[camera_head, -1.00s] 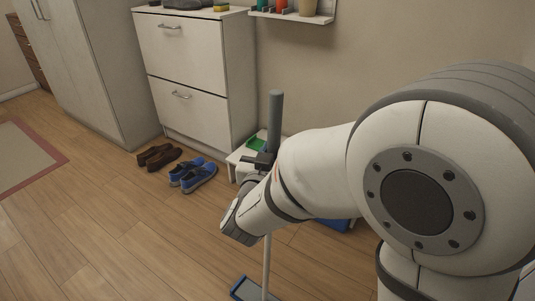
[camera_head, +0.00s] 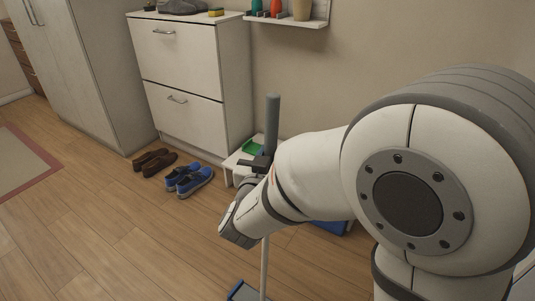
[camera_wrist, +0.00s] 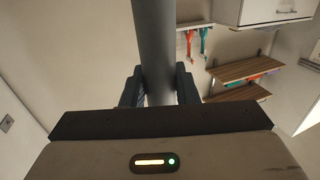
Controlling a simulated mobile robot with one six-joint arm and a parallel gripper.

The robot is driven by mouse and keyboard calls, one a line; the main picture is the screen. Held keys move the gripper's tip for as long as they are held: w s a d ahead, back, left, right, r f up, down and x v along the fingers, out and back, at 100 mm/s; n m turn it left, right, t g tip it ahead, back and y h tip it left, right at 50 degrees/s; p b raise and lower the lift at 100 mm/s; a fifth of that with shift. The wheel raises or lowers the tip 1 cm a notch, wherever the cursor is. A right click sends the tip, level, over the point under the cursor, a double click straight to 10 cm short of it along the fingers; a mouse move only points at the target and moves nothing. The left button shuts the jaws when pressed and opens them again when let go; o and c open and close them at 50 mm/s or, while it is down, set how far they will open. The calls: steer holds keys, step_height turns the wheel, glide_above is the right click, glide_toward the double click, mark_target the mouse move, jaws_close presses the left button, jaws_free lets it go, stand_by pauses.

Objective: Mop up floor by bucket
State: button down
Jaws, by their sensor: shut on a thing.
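My gripper (camera_head: 262,164) is shut on the grey upper handle of the mop (camera_head: 272,120), which stands nearly upright. In the wrist view, my gripper (camera_wrist: 160,88) has a dark finger on each side of the grey mop handle (camera_wrist: 154,45). The thin pale lower pole runs down to a blue-edged mop head (camera_head: 244,290) at the bottom edge of the head view, partly cut off. A blue object (camera_head: 330,228), which may be the bucket, shows only partly behind my arm on the floor.
Blue shoes (camera_head: 189,180) and brown shoes (camera_head: 154,161) lie on the floor before a white cabinet (camera_head: 190,80). A low white stand with a green tray (camera_head: 252,148) is behind the mop. A rug (camera_head: 20,160) lies far left. The wooden floor at front left is clear.

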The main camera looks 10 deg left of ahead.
steer(key=shift+s+f, duration=0.1)
steer(key=shift+f, duration=0.05)
steer(key=shift+s+a+p, duration=0.1)
steer(key=shift+s+a, duration=0.3)
steer(key=shift+s, duration=0.5)
steer(key=shift+s+a+p, duration=0.15)
steer(key=shift+s+a, duration=0.2)
steer(key=shift+s, duration=0.5)
steer(key=shift+s+a+p, duration=0.1)
steer(key=shift+s+a, duration=0.3)
steer(key=shift+s, duration=0.5)
steer(key=shift+w, duration=0.15)
steer(key=shift+w+d, duration=0.4)
steer(key=shift+w, duration=0.5)
steer(key=shift+w+d, duration=0.4)
steer(key=shift+w, duration=0.45)
steer(key=shift+w+d, duration=0.4)
steer(key=shift+w, duration=0.5)
steer(key=shift+s+a, duration=0.1)
steer(key=shift+s, duration=0.05)
steer(key=shift+s+a, duration=0.35)
steer(key=shift+s, duration=0.55)
steer(key=shift+s+a, duration=0.4)
steer(key=shift+s, duration=0.45)
steer(key=shift+s+a, duration=0.35)
steer(key=shift+s, duration=0.55)
steer(key=shift+w, duration=0.15)
